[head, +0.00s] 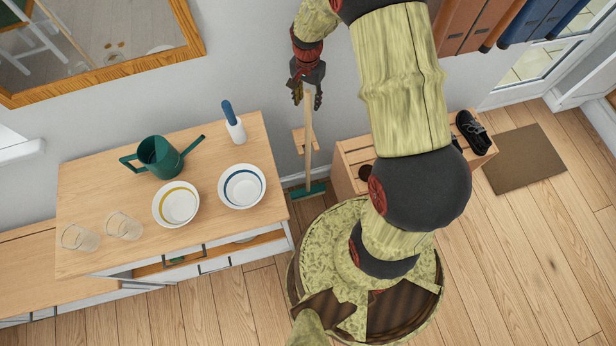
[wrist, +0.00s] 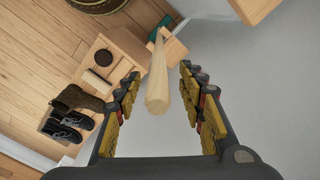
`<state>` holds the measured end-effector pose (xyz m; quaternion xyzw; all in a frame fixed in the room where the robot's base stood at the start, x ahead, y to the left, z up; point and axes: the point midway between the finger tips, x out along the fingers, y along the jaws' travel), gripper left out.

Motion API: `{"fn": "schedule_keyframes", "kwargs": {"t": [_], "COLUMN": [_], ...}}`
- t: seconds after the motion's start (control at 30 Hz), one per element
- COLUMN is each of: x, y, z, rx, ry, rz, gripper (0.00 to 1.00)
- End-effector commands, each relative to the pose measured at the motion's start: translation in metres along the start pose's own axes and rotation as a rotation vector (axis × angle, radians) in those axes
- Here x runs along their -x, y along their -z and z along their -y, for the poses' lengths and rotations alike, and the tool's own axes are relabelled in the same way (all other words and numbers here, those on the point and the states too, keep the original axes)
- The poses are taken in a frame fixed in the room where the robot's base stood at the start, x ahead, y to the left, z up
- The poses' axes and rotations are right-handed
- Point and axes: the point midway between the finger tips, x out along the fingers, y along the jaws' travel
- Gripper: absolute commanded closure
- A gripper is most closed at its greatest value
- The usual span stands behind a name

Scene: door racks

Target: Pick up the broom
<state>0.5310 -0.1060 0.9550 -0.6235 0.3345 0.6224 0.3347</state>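The broom (head: 308,150) stands upright by the wall between the sideboard and the shoe bench, with a pale wooden handle and a green head at the floor. In the wrist view the top end of its handle (wrist: 158,92) points toward the camera. My gripper (head: 307,99) is at the top of the handle. In the wrist view my gripper (wrist: 161,80) is open, with the handle between its fingers and visible gaps on both sides. A wooden wall bracket (head: 299,141) is beside the handle; the wrist view partly hides the green head.
The sideboard (head: 100,200) at left holds a green watering can (head: 160,157), two bowls, two glasses and a blue-handled brush in a white holder. The shoe bench (head: 350,160) stands right of the broom. Floor near the doormat (head: 523,160) is clear.

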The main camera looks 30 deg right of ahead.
Motion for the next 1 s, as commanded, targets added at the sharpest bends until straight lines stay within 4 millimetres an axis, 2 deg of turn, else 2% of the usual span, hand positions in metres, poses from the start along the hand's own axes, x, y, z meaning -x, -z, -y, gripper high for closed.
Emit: {"fn": "schedule_keyframes", "kwargs": {"t": [0.2, 0.5, 1.0], "x": [-0.034, -0.039, -0.039], "y": [-0.002, -0.002, -0.002], "z": [-0.003, -0.002, -0.002], "rx": [0.000, 0.001, 0.001], "ry": [-0.003, -0.001, -0.001], "rz": [0.003, 0.001, 0.001], "gripper": [0.60, 0.61, 0.89]}}
